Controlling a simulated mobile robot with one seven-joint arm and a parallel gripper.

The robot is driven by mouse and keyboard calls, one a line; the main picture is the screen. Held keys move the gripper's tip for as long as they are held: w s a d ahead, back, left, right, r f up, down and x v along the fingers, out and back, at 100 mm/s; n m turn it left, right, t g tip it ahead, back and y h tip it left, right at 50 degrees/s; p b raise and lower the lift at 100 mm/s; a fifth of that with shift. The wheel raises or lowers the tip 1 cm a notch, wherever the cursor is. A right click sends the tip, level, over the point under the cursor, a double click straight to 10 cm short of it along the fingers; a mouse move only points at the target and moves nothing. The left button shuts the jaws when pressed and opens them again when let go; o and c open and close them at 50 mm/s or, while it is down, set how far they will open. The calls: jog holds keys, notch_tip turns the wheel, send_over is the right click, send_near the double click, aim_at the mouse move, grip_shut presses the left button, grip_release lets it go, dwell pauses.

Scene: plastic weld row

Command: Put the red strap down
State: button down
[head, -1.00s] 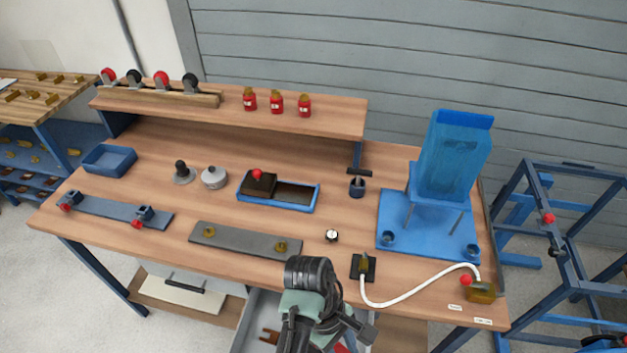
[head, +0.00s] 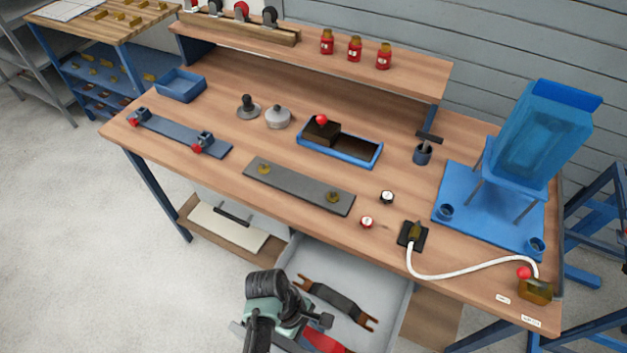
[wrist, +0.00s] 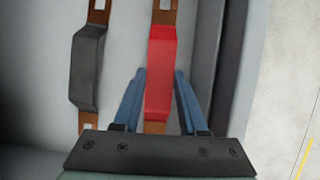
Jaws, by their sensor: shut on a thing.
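The red strap (wrist: 160,72) has a raised red middle and copper-brown ends with a slot. My gripper (wrist: 160,76) is shut on it, one blue finger along each side. In the head view, part of the red strap (head: 322,342) shows at the bottom edge, beside my arm, over the grey drawer (head: 385,305). My fingers are hidden there. A black strap (head: 340,297) of similar shape lies in the drawer. In the wrist view the black strap (wrist: 88,65) is left of the red one, apart from it. I cannot tell whether the red strap touches the drawer floor.
The open drawer sits below the wooden bench (head: 230,180). On the bench are a grey plate (head: 298,187), a red-rimmed gauge (head: 367,222), a black block with a white hose (head: 411,234) and a blue stand (head: 490,210). The drawer's side wall (wrist: 203,60) is close right of my gripper.

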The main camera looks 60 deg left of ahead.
jog(key=shift+f, duration=0.7)
jog(key=shift+f, duration=0.2)
jog(key=shift+c, duration=2.2)
grip_release()
jog(key=shift+r, duration=0.1)
